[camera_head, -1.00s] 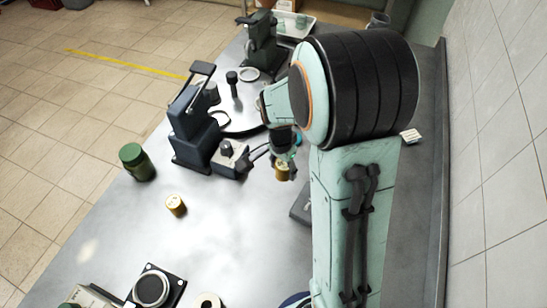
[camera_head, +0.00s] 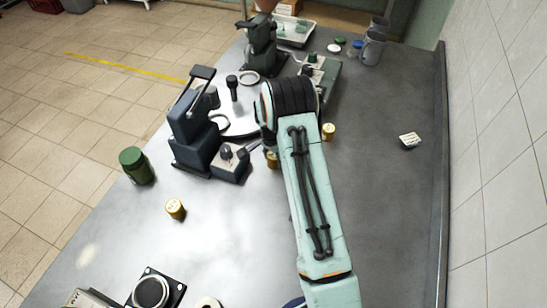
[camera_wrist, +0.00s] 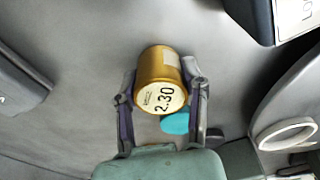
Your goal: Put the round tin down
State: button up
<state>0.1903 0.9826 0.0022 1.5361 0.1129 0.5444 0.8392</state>
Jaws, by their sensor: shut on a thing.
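A round gold tin (camera_wrist: 160,65) with a pale top marked 2.30 sits between the two fingers of my gripper (camera_wrist: 160,80) in the wrist view. The fingers are shut on its sides. In the head view my arm hides most of the gripper; a gold tin (camera_head: 272,160) shows in part at the arm's left edge, near the small control box, and appears to be the held one. I cannot tell whether its base touches the table. A teal round piece (camera_wrist: 175,124) shows just beside the tin in the wrist view.
Other gold tins stand on the table, one left of centre (camera_head: 175,209) and one right of my arm (camera_head: 329,131). A dark lever press (camera_head: 193,130) and control box (camera_head: 230,162) are close by. A green jar (camera_head: 136,166) stands at the left edge. The right side is mostly clear.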

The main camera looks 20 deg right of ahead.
aim_at(270, 158)
jog(key=shift+f, duration=0.15)
jog(key=o, duration=1.2)
jog(key=shift+c, duration=0.2)
jog(key=r, duration=0.7)
jog(key=a+r, duration=0.1)
jog(key=r, duration=0.3)
jog(key=shift+s+a+r, duration=0.1)
jog(key=shift+s+r, duration=0.2)
jog(key=shift+r, duration=0.05)
jog(key=s+a+r+n+y, duration=0.1)
jog(key=s+a+r+n, duration=0.3)
jog(key=s+r, duration=0.4)
jog(key=s+a+r+n, duration=0.4)
jog(key=s+a+r, duration=0.1)
jog(key=s, duration=0.6)
jog(key=s+a+n+y, duration=0.1)
jog(key=s+n, duration=0.4)
jog(key=s, duration=0.7)
jog(key=shift+a+f+n+g, duration=0.15)
jog(key=shift+a+n+g, duration=0.2)
jog(key=shift+a, duration=0.3)
